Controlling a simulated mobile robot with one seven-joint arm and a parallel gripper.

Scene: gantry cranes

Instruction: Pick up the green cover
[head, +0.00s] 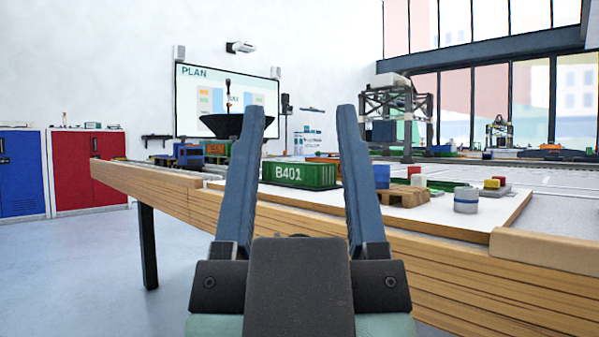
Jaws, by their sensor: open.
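My gripper (303,110) is in the foreground of the head view, with its two blue-grey fingers pointing up and spread apart, nothing between them. Behind the fingers, on the table, stands a green container (299,174) marked B401. To its right lies a low, flat green piece (446,186), partly hidden behind small objects; it may be the green cover, but I cannot tell for sure. My gripper is apart from both and nearer to me than the table's contents.
A wooden-edged table (440,268) crosses the view. On it are a wooden pallet (403,196), a blue block (381,176), a grey-white cylinder (466,200) with a blue band, and a gantry crane (393,105). Open floor (80,285) lies at the left.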

